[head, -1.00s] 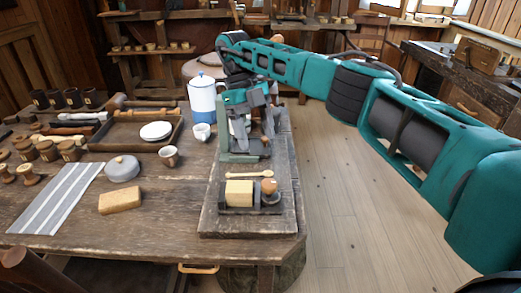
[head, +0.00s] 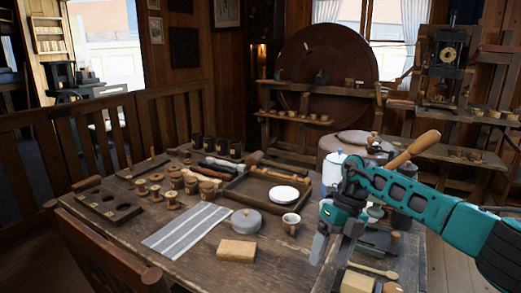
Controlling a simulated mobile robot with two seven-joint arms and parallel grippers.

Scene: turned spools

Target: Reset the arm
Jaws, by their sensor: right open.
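My right arm comes in from the right edge. My right gripper (head: 331,247) points down over the right end of the wooden table (head: 185,262). Its two grey fingers are apart, with nothing seen held between them. My left gripper is out of view.
A tan block (head: 236,251), a grey lidded pot (head: 246,221) and a wooden tray (head: 239,195) with a white dish (head: 283,194) lie mid-table. A chair back (head: 95,250) borders the front left.

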